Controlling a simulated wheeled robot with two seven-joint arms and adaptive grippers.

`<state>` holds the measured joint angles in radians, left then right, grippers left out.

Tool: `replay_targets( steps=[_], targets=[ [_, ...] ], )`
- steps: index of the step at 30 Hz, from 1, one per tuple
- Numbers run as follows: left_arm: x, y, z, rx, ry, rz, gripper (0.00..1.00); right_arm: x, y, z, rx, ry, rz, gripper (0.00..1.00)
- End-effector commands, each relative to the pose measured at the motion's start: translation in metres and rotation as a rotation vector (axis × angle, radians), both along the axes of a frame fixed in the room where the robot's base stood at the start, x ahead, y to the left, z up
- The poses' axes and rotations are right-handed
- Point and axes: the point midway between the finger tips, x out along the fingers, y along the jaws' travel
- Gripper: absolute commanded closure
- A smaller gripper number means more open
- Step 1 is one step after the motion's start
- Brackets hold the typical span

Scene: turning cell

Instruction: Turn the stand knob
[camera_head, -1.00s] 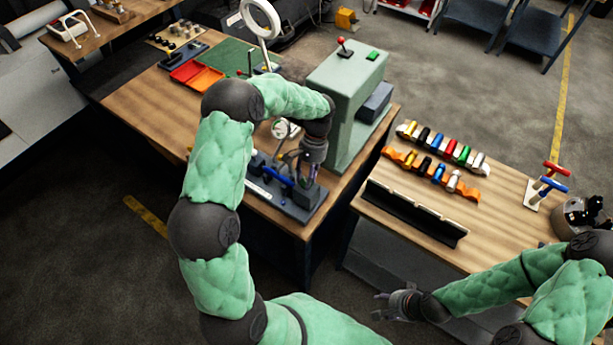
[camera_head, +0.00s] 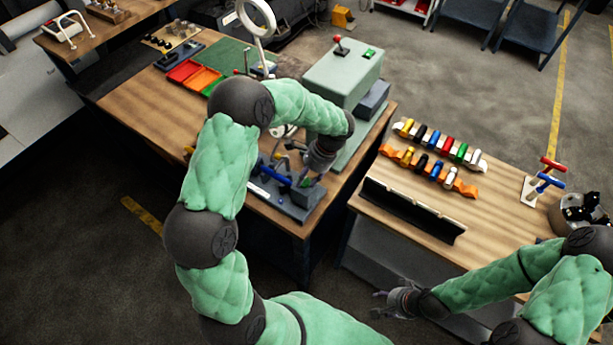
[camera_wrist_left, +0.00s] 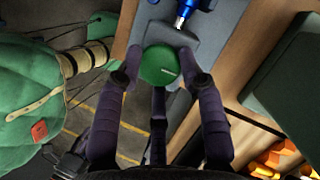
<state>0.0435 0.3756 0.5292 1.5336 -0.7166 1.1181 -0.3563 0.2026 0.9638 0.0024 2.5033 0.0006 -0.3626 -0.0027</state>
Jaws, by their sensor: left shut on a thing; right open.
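The stand knob (camera_wrist_left: 160,66) is a round green cap with a white line on its face, seen in the left wrist view. The knob sits at the grey stand block (camera_wrist_left: 170,38). In the head view the block (camera_head: 308,195) stands at the bench's front corner, with the knob mostly hidden. My left gripper (camera_head: 306,178) is there, its fingers around the knob; it also shows in the left wrist view (camera_wrist_left: 160,85). My right gripper (camera_head: 383,304) is open and empty, beside the right table.
A blue-handled clamp (camera_head: 275,174) lies on the same fixture plate close by. A grey-green machine box (camera_head: 340,75) stands behind my left wrist. The right table (camera_head: 480,215) holds rows of coloured parts (camera_head: 440,142) and a black rail (camera_head: 412,212).

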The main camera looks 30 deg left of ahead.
Motion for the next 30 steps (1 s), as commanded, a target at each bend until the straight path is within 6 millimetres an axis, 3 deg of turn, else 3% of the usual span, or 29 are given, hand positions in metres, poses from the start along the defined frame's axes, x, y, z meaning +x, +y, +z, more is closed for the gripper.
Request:
replay_targets(
  steps=[12, 30],
  targets=[
    [-0.0029, -0.0002, 0.0005, 0.002, 0.003, -0.245, 0.94, 0.0, 0.0, -0.0005, 0.0, 0.0, 0.0, 0.54],
    [-0.0032, 0.0002, 0.0003, 0.003, 0.004, -0.303, 0.94, 0.0, 0.0, -0.0006, 0.0, 0.0, 0.0, 0.54]
  ],
)
